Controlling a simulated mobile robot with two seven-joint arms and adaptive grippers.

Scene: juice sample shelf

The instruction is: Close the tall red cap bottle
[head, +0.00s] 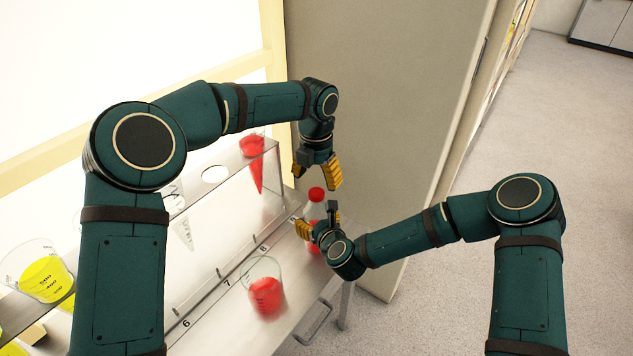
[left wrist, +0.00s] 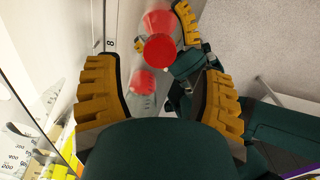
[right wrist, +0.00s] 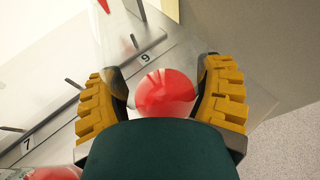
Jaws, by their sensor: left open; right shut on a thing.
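The clear bottle (head: 315,211) with a red cap stands upright at the right end of the bench. Its red cap (head: 316,194) sits at its top; I cannot tell how tight it is. My right gripper (head: 318,230) is shut on the bottle's body from the side. In the right wrist view, the bottle (right wrist: 165,93) shows red between the fingers. My left gripper (head: 318,174) is open and empty, pointing down just above the cap. In the left wrist view, the cap (left wrist: 160,47) lies beyond the open fingers (left wrist: 160,92), apart from them.
A beaker of red liquid (head: 267,297) stands on the numbered bench left of the bottle. A clear rack (head: 213,175) behind holds a red-filled cone (head: 252,149) and a clear one. A yellow-filled beaker (head: 46,280) is at far left. A tall beige panel (head: 390,110) rises behind.

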